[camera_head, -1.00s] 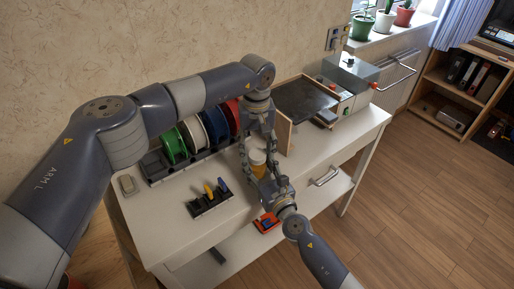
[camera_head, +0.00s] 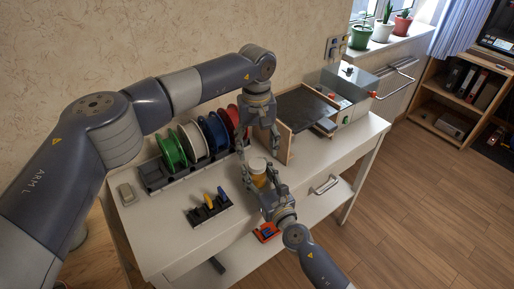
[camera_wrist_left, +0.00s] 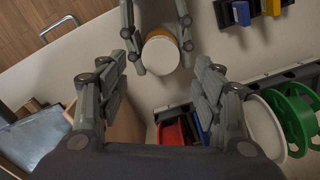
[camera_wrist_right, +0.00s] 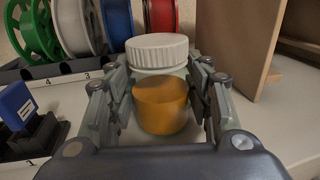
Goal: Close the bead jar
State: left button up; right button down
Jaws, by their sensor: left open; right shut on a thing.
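The bead jar (camera_head: 258,180) stands near the front of the white table, clear with orange contents. Its white ribbed lid (camera_wrist_right: 157,50) sits level on top in the right wrist view, with a pale band of jar beneath it. How tightly it is screwed on cannot be told. My right gripper (camera_head: 263,173) is shut on the jar from the front, one finger on each side. My left gripper (camera_head: 259,143) is open and empty, pointing down above the lid and clear of it. The left wrist view shows the lid (camera_wrist_left: 160,55) from above, beyond the left fingers.
Green (camera_head: 172,150), white, blue and red spools stand in a dark rack behind. A wooden-sided box (camera_head: 284,145) is close to the right of the jar. A small holder (camera_head: 208,210) with coloured pieces stands at left. An orange-red item (camera_head: 266,232) is near the front edge.

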aim_at(257, 163)
pick_arm(q)
jog(key=n, duration=0.4)
jog(key=shift+r, duration=0.25)
jog(key=n, duration=0.3)
jog(key=shift+s+r+n, duration=0.1)
jog(key=shift+r+n, duration=0.1)
jog(key=shift+n, duration=0.2)
jog(key=n, duration=0.6)
jog(key=shift+d+r+n, duration=0.1)
jog(key=shift+r+n, duration=0.3)
jog(key=n, duration=0.7)
jog(key=shift+r, duration=0.4)
jog(key=n, duration=0.6)
jog(key=shift+s+r, duration=0.1)
jog(key=shift+r, duration=0.25)
jog(key=shift+f, duration=4)
